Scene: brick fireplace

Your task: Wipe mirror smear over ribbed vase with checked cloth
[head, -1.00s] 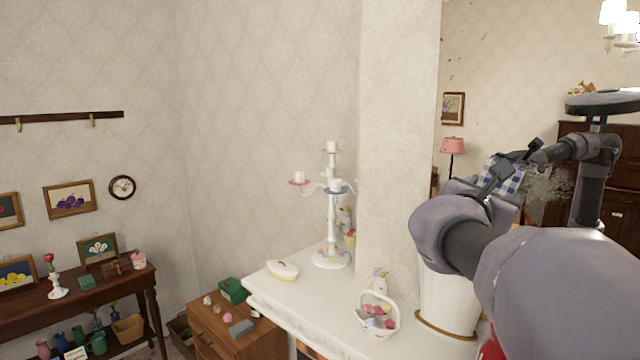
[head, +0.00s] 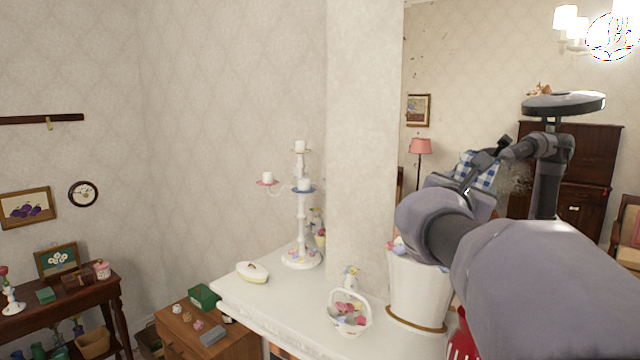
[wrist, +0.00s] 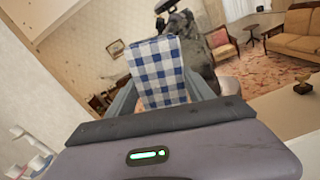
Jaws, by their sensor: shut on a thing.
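The blue-and-white checked cloth (wrist: 158,72) stands up between the two fingers of my gripper (wrist: 155,100) in the wrist view. My gripper is shut on it. In the head view the cloth (head: 489,177) shows beyond my arm, in front of the mirror (head: 455,85). A grey smear (head: 517,183) shows on the mirror just right of the cloth, partly hidden by my arm and its reflection. I cannot tell whether the cloth touches the glass. A red, pale-striped piece (head: 460,340), perhaps the ribbed vase, is mostly hidden below my arm.
The white mantel (head: 270,305) holds a candelabrum (head: 302,215), a lidded dish (head: 252,272), a basket of eggs (head: 349,315) and a white pot (head: 412,290) close under my arm. A wall pillar (head: 362,150) borders the mirror. Brown specks dot the glass near its left edge.

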